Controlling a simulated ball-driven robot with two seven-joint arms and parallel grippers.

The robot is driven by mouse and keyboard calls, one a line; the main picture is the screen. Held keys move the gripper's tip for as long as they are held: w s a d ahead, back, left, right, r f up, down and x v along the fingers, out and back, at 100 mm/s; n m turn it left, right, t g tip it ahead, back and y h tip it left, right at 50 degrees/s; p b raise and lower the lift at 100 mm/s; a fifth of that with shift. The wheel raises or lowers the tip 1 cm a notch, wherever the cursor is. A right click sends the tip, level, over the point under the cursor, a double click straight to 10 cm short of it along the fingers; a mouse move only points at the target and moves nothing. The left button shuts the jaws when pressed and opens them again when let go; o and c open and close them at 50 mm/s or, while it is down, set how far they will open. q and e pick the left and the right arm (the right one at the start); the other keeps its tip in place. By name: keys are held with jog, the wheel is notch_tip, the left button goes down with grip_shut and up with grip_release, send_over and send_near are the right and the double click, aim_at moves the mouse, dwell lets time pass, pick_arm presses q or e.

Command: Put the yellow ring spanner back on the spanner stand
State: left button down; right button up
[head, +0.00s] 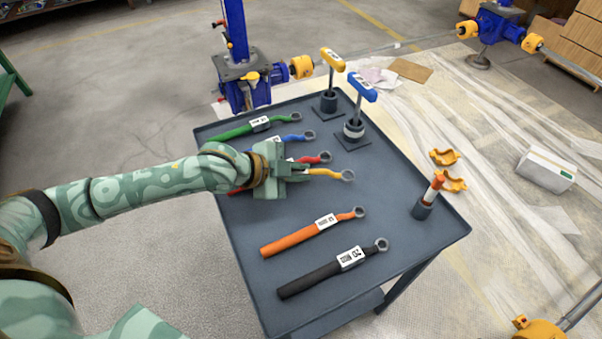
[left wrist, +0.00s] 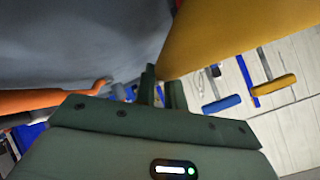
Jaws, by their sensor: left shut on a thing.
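The yellow ring spanner (head: 326,173) shows in the head view with its ring end pointing right. My left gripper (head: 290,171) is shut on it and hides most of its handle. In the left wrist view a large yellow surface (left wrist: 240,30), apparently its handle, lies close beyond the fingers (left wrist: 162,92). I cannot tell whether the spanner touches the surface below. Green (head: 230,131), blue (head: 295,136), red (head: 315,158), orange (head: 290,240) and black (head: 320,273) spanners lie in a row on the dark grey rimmed table (head: 395,165). No separate spanner stand is identifiable. My right gripper is out of view.
A yellow T-handle tool (head: 332,60) and a blue one (head: 362,87) stand upright at the table's back. An orange-topped tool in a holder (head: 423,209) stands at the right. A blue jack (head: 240,75) is behind. A gap lies between the yellow and orange spanners.

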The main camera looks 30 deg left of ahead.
pick_arm(q)
jog(key=shift+r, duration=0.2)
jog(key=shift+f, duration=0.4)
jog(key=c, duration=1.5)
grip_release()
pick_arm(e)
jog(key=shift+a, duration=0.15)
pick_arm(q)
jog(key=shift+r, duration=0.15)
jog(key=p+v, duration=0.5)
jog(key=v, duration=0.7)
jog(key=shift+r+p, duration=0.25)
jog(key=shift+p, duration=0.1)
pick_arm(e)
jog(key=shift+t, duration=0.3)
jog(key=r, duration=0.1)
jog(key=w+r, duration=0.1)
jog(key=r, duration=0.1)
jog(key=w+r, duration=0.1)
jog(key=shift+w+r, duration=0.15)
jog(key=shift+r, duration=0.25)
